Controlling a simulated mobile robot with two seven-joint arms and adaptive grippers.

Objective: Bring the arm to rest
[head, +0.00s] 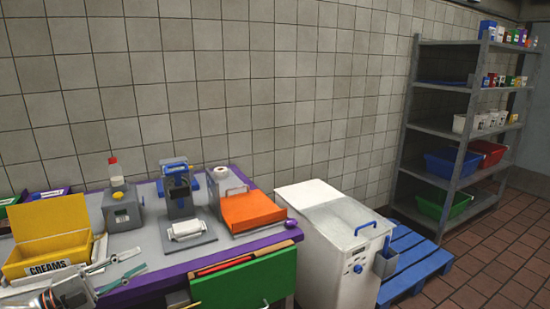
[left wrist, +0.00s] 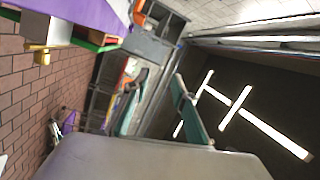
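My left gripper (head: 140,261) shows at the lower left of the head view, over the front edge of the purple-edged table (head: 185,267). Its two grey-green fingers point right and are spread apart with nothing between them. In the left wrist view the same gripper (left wrist: 158,95) shows its two teal fingers apart and empty. The yellow box marked CREAMS (head: 50,243) stands open just behind and left of it in the head view; the gripper's body overlaps the box's lower front. My right gripper is not visible in the head view.
Behind the gripper stand a grey dispenser (head: 121,208), a press-like device (head: 180,190) and an orange-fronted machine (head: 252,212). A white bin (head: 325,230) stands right of the table by a blue pallet (head: 412,262). A grey shelf (head: 437,130) stands far right. The brick floor (head: 500,265) there is clear.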

